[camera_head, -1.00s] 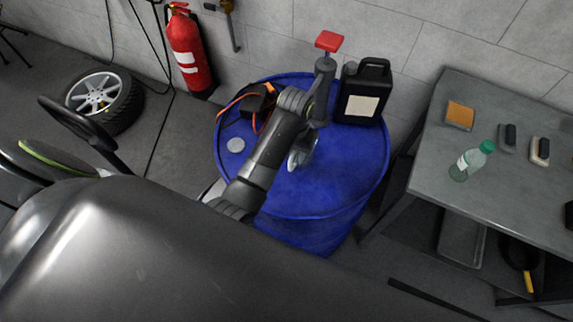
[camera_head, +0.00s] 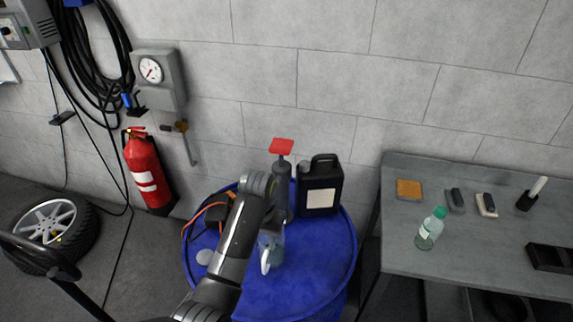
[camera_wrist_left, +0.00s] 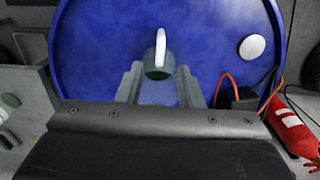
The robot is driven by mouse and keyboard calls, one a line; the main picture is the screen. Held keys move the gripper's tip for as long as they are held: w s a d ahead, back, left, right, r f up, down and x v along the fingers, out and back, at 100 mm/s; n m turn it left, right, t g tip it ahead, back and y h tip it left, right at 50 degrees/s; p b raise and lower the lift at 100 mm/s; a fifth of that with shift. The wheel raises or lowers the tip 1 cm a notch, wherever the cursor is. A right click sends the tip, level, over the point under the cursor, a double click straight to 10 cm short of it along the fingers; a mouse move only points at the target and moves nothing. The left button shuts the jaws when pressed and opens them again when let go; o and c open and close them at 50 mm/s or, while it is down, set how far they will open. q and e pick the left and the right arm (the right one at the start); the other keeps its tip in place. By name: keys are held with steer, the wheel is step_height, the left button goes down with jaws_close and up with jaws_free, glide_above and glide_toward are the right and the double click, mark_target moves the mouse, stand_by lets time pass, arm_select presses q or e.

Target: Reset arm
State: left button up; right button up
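My left arm reaches over a blue drum (camera_head: 310,275) in the head view. The left gripper (camera_wrist_left: 160,88) shows in the wrist view with its two fingers apart over the drum top. Between the fingers, in the picture, is a small mug-like thing (camera_wrist_left: 158,62) with a white handle and dark green inside. There are gaps between it and both fingers. In the head view the mug (camera_head: 266,261) is partly behind my arm, and the fingertips are hard to make out. My right gripper is not in view.
A black jug (camera_head: 320,188), orange cable (camera_head: 196,222) and pale disc (camera_head: 204,257) are on the drum. A grey table (camera_head: 455,262) at right bears a green-capped bottle (camera_head: 430,230) and small items. A gauge (camera_head: 151,69) hangs on the wall.

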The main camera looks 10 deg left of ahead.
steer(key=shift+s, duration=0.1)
